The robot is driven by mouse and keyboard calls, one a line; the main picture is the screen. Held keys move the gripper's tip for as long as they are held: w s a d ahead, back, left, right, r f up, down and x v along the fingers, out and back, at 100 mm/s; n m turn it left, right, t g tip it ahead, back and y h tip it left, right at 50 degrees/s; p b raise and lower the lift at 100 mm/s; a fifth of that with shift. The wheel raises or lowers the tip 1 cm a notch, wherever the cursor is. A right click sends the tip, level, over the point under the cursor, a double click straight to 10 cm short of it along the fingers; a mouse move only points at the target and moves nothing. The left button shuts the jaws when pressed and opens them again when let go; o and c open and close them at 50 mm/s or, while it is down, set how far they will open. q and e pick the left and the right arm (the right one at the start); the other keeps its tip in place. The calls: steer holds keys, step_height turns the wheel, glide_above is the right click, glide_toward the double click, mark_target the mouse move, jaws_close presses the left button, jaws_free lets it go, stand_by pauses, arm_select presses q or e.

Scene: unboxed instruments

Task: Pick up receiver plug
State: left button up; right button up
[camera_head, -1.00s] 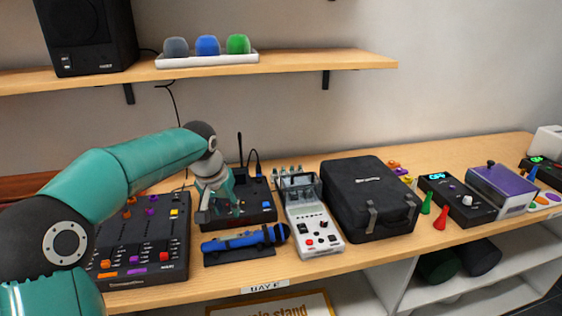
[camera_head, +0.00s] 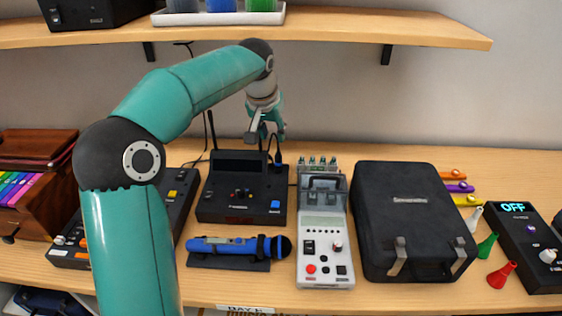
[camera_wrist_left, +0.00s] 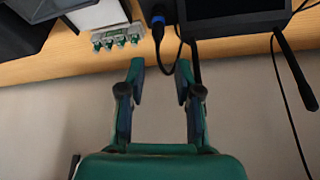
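The receiver plug (camera_head: 277,161) is a small blue plug with a black cable at the back right of the black receiver (camera_head: 243,207). In the left wrist view the blue plug (camera_wrist_left: 158,31) stands at the receiver's back edge, its cable looping to the right. My left gripper (camera_head: 266,132) is raised above and behind the receiver, close to the plug in the picture. In the left wrist view my left gripper (camera_wrist_left: 159,72) is open and empty, the plug lined up with the gap beyond its fingertips. My right gripper is in no view.
A blue microphone (camera_head: 235,246) lies in front of the receiver. A white-grey tester (camera_head: 325,262) and a black case (camera_head: 410,215) stand to the right. The shelf (camera_head: 330,27) hangs above the bench.

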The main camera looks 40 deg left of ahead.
mark_target(278, 154)
arm_select(q)
steer(key=x, duration=0.5)
steer(key=shift+f, duration=0.15)
steer(key=shift+s+d+p+x, duration=0.15)
steer(key=shift+p+x, duration=0.15)
steer(key=shift+x, duration=1.3)
steer(key=shift+s+d+p+x, duration=0.15)
steer(key=shift+p+x, duration=0.15)
steer(key=shift+x, duration=1.25)
steer(key=shift+w+f, duration=0.1)
steer(key=shift+c, duration=0.4)
jaws_close()
